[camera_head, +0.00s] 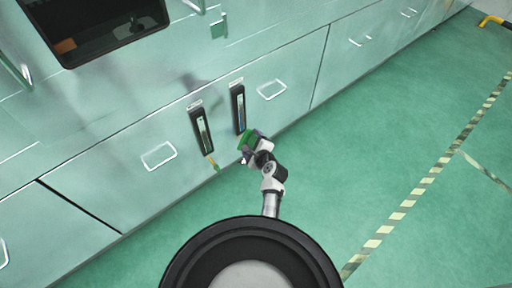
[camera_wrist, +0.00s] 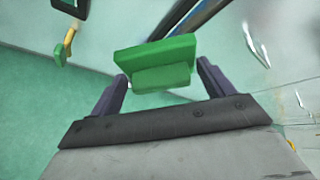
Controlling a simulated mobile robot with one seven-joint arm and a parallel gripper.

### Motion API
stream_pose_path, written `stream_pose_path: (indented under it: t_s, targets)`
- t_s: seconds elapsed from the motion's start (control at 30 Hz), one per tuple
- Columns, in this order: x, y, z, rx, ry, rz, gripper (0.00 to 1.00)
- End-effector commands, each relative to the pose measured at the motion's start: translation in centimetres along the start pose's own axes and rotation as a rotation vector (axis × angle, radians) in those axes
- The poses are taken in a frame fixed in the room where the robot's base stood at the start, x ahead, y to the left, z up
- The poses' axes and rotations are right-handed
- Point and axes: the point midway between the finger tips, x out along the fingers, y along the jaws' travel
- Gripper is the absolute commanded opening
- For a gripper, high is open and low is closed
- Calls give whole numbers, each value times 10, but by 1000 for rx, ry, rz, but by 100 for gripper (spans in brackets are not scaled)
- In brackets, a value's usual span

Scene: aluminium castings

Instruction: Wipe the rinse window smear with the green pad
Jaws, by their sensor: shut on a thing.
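The green pad (camera_head: 246,138) is held in my gripper (camera_head: 256,147), in front of the cabinet's lower face. In the wrist view the pad (camera_wrist: 155,57) sits between the two dark fingers of my gripper (camera_wrist: 162,74), with a thick block facing me. Two tall, dark-framed windows are on the cabinet: a left one (camera_head: 203,133) and a right one (camera_head: 240,112). The pad is just below the right window, whose frame also shows in the wrist view (camera_wrist: 188,18). Whether the pad touches the cabinet is unclear. I cannot tell which is the rinse window, and no smear is clearly visible.
The pale cabinet front has recessed handles (camera_head: 159,156) and (camera_head: 271,90) beside the windows. A yellow fitting (camera_head: 212,162) hangs under the left window. A dark opening (camera_head: 92,20) is at upper left. Green floor (camera_head: 360,170) lies open to the right, with a striped line (camera_head: 408,203).

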Motion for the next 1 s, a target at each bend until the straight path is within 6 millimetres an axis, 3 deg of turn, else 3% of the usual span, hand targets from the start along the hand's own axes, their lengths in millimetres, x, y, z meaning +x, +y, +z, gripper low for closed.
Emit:
stream_pose_path:
  t_s: [0.27, 1.0]
  targets:
    - [6, -4, -18, 86, 21, -141, 63]
    - [56, -14, 10, 85, 22, -143, 63]
